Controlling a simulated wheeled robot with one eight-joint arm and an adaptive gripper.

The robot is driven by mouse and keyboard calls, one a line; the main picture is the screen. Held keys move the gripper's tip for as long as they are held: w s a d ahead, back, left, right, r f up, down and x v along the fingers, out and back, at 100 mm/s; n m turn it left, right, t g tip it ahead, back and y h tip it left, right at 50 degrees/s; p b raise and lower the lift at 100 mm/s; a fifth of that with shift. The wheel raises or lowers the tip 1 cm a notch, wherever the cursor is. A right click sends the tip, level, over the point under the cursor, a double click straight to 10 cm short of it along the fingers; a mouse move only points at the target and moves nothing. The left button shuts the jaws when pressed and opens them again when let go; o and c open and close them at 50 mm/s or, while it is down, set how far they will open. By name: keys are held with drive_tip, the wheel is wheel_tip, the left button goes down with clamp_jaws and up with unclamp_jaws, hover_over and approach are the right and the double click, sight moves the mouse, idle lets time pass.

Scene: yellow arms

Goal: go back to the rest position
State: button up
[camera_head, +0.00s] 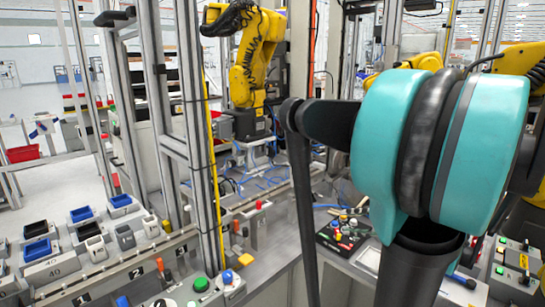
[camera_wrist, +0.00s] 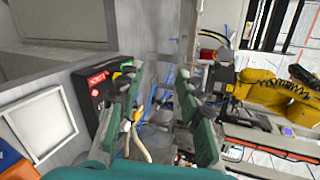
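My gripper (camera_wrist: 156,80) shows in the wrist view, with one green finger on each side and dark pads at the tips. The fingers stand apart and I see nothing held between them. Behind the gap are a pale cable and cluttered equipment. In the camera_head view my large teal and black arm links fill the right side. I cannot make out the gripper there.
A black control panel (camera_head: 342,233) with coloured buttons lies on the bench behind my arm. A yellow robot arm (camera_head: 250,65) stands at the back. Metal posts (camera_head: 195,130) rise left of centre. Blue and black bins (camera_head: 38,250) line the left bench.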

drive_tip(key=s+a+f+n+g+h, duration=0.2)
drive_tip(key=f+n+h, duration=0.3)
drive_tip(key=f, duration=0.4)
drive_tip(key=s+a+f+n+g+h, duration=0.1)
drive_tip(key=s+f+n+g+h, duration=0.1)
drive_tip(key=s+f+n+h, duration=0.3)
wheel_tip(320, 180, down, 4)
drive_tip(key=shift+s+a+n+g, duration=0.15)
drive_tip(key=shift+a+n+g, duration=0.15)
drive_tip(key=shift+a, duration=0.1)
